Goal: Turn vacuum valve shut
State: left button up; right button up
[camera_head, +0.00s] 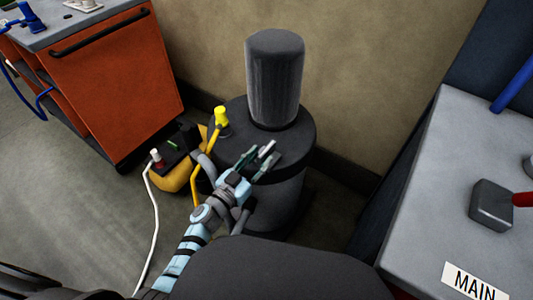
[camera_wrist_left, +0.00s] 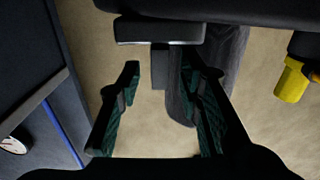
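A dark grey pump (camera_head: 275,80) stands on a wide round drum (camera_head: 285,195) by the wall. My left gripper (camera_head: 262,158) reaches over the drum's front edge, with its dark green fingers spread. A small light grey piece (camera_head: 267,148) shows between the fingers; it may be the valve handle. In the left wrist view the gripper (camera_wrist_left: 162,105) is open, and a grey T-shaped piece, probably the valve lever (camera_wrist_left: 160,68), lies at the far side of the gap. I cannot tell whether the fingers touch it. My right gripper is not in view.
A yellow fitting (camera_head: 221,118) with a yellow hose stands left of the pump. A black and yellow unit (camera_head: 175,165) with a white cable is beside it. An orange cabinet (camera_head: 120,80) stands left; a grey "MAIN" panel (camera_head: 440,190) is at right.

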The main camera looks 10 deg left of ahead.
aim_at(274, 142)
pick_arm(q)
jog(key=b+x, duration=0.1)
jog(key=x, duration=0.2)
jog(key=shift+w+d+f, duration=0.1)
jog(key=shift+w+d, duration=0.05)
jog(key=shift+w, duration=0.2)
jog(key=shift+w+d, duration=0.1)
jog(key=shift+w, duration=0.15)
jog(key=shift+c, duration=0.3)
grip_shut()
